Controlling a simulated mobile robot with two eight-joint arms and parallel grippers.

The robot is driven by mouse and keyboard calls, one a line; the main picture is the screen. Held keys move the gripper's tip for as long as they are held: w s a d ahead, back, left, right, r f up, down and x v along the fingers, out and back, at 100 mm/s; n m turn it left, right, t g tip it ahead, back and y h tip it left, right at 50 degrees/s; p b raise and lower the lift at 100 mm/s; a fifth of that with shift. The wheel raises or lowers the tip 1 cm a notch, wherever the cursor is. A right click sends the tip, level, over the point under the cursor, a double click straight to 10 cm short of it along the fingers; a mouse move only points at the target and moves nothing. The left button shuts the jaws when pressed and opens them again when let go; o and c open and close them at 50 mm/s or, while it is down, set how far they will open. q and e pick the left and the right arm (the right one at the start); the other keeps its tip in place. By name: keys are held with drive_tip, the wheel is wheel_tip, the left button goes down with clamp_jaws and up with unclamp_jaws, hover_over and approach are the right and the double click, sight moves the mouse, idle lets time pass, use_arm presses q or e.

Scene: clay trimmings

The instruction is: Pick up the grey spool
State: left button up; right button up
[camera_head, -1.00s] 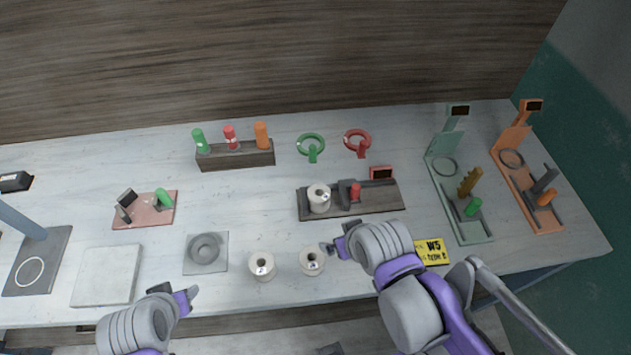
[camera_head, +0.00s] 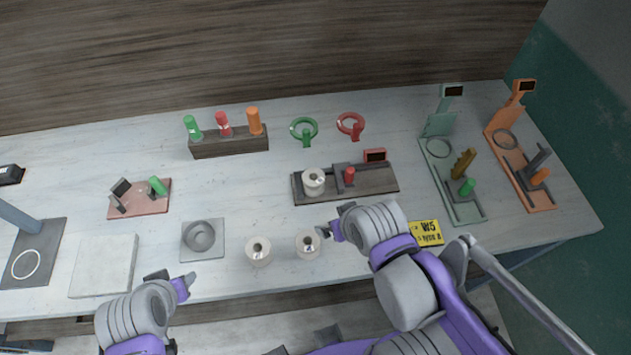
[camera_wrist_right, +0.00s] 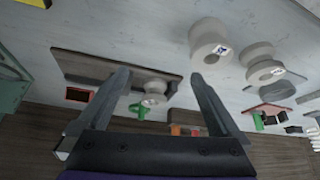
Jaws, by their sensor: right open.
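Three pale grey spools are in the head view. One spool (camera_head: 307,244) stands near the table's front edge, just left of my right gripper (camera_head: 328,231). A second spool (camera_head: 258,251) stands to its left. The third spool (camera_head: 314,182) sits on a dark board. In the right wrist view the near spool (camera_wrist_right: 209,40), the second spool (camera_wrist_right: 262,66) and the board's spool (camera_wrist_right: 154,92) show. My right gripper (camera_wrist_right: 160,77) is open, its fingers apart and not touching any spool. My left gripper (camera_head: 182,284) is by the front edge; its jaws are unclear.
The dark board (camera_head: 375,180) also carries a red piece and a display. A yellow W5 sign (camera_head: 425,233) lies right of my right gripper. A grey square plate with a ring (camera_head: 203,254) and a pale slab (camera_head: 103,265) lie to the left. Green and orange stands are at right.

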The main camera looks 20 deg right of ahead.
use_arm(q)
drive_tip(key=shift+s+f+b, duration=0.15)
drive_tip(key=shift+f+b, duration=0.2)
drive_tip(key=shift+f, duration=0.2)
use_arm(e)
wheel_tip(320, 180, up, 6)
drive_tip(key=m+g+y, duration=0.1)
drive_tip(key=m+g, duration=0.4)
drive_tip(key=m, duration=1.8)
hover_over(314, 177)
drive_tip(key=s, duration=0.1)
use_arm(q)
drive_tip(key=shift+s+f, duration=0.15)
drive_tip(key=shift+f, duration=0.05)
use_arm(e)
drive_tip(key=shift+a+f, duration=0.15)
drive_tip(key=shift+f, duration=2.45)
drive_tip(key=shift+a+f, duration=0.1)
drive_tip(key=shift+f, duration=2.5)
clamp_jaws()
drive_tip(key=shift+r, duration=0.1)
